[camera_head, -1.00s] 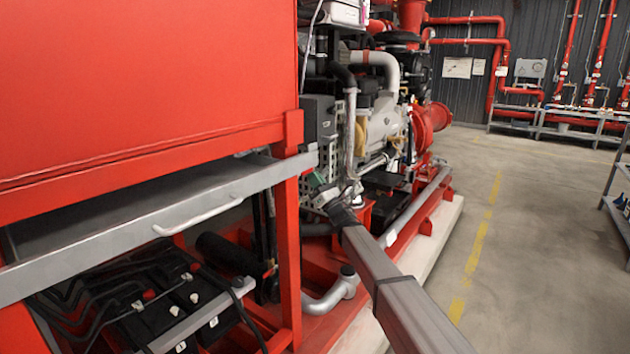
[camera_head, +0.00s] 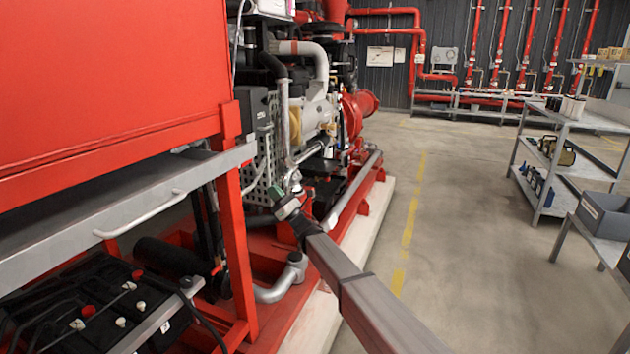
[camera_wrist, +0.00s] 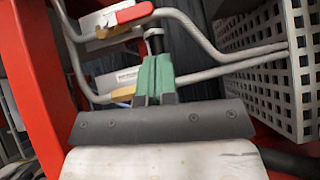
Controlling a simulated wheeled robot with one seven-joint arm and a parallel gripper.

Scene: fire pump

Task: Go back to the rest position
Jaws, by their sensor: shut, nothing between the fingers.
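My gripper (camera_head: 283,204) is at the end of my outstretched arm, beside the engine of the red fire pump set (camera_head: 320,110). In the wrist view its green fingers (camera_wrist: 155,78) are together, with nothing seen held between them. Just beyond the fingertips is a small dark and metal fitting (camera_wrist: 154,40); I cannot tell whether they touch. A red-handled lever (camera_wrist: 134,12) and bent grey pipes or cables lie behind it.
A perforated metal guard (camera_wrist: 270,55) stands close on the right of the gripper in the wrist view. Open floor (camera_head: 480,220) lies to the right, before grey shelves (camera_head: 545,150).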

